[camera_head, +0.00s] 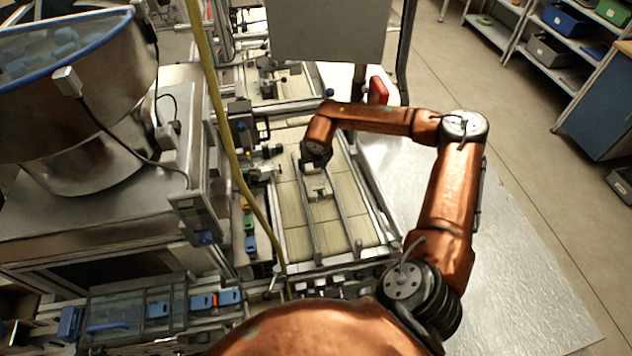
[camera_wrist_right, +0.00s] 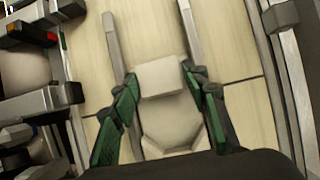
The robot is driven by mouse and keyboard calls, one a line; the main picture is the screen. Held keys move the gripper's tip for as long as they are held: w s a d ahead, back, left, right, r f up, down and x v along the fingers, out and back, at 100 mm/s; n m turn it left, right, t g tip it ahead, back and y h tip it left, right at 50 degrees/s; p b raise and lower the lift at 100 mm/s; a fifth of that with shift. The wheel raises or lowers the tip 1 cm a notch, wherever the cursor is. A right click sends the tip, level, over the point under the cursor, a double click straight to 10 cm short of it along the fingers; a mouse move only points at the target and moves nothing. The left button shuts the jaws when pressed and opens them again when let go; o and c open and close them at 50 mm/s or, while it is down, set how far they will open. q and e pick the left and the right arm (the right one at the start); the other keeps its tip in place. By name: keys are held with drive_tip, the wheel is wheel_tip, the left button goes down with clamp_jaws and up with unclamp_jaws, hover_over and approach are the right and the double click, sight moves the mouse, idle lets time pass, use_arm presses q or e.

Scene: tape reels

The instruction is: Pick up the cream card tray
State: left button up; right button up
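The cream card tray (camera_wrist_right: 160,78) shows in the right wrist view as a pale block with an angular cream part below it. It sits over the wooden slatted surface, between two metal rails. My right gripper (camera_wrist_right: 161,75) has its green-padded fingers spread, one on each side of the tray. The fingertips are very close to the tray's sides; I cannot tell whether they touch. In the head view the tray (camera_head: 319,188) shows just below the right gripper (camera_head: 316,167). My left gripper is not in view.
The slatted conveyor bed (camera_head: 349,185) has long metal rails around the tray. A yellow hose (camera_head: 222,120) hangs across the left side. A large metal bowl (camera_head: 80,110) stands at the left. A red object (camera_head: 378,90) is behind my right arm. Open floor lies to the right.

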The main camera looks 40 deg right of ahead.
drive_tip(key=c, duration=0.8)
